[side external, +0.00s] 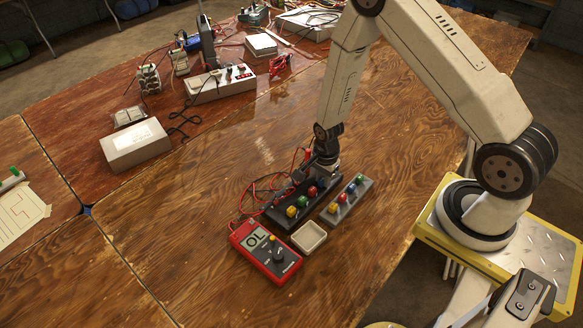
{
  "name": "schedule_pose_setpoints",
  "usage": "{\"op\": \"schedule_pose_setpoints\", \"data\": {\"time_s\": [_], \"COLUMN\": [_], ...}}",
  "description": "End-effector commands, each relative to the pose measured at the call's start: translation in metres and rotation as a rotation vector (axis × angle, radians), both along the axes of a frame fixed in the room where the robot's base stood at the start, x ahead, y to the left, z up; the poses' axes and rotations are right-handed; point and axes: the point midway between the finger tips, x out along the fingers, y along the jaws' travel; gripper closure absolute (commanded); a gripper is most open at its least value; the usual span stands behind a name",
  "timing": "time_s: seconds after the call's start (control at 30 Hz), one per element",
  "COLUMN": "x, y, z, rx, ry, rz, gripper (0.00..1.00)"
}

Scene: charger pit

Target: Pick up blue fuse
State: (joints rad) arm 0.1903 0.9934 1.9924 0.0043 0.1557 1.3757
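A black block (277,218) on the wooden table holds a row of coloured fuses: yellow (291,211), green (302,201), red (312,191) and a blue fuse (323,182) at the far end. A grey block (332,221) beside it on the right holds another coloured row, with a second blue fuse (351,188) between red and green ones. My gripper (321,170) points down at the far end of the black block, close to its blue fuse. Its fingers are small and dark here. I cannot tell whether they are open or touch anything.
A red multimeter (264,252) reading "OL" and an empty white dish (309,236) sit in front of the blocks. Red leads (257,191) loop to the left of the black block. A white box (135,144) and electronics stand farther left. The front table is clear.

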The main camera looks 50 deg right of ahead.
Motion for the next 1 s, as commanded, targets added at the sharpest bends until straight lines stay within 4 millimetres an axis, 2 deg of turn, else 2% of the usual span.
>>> {"op": "schedule_pose_setpoints", "data": {"time_s": [0.03,0.07,0.57,0.77,1.0], "x": [0.000,0.000,0.000,0.001,0.001], "y": [0.000,0.000,0.000,0.000,0.000], "z": [0.000,0.000,0.005,0.018,0.046], "rx": [0.000,0.000,0.000,-0.001,-0.001], "ry": [0.000,0.000,0.000,-0.002,-0.003], "rz": [0.000,0.000,0.000,0.000,0.000], "gripper": [0.96,1.00,1.00,1.00,1.00]}}
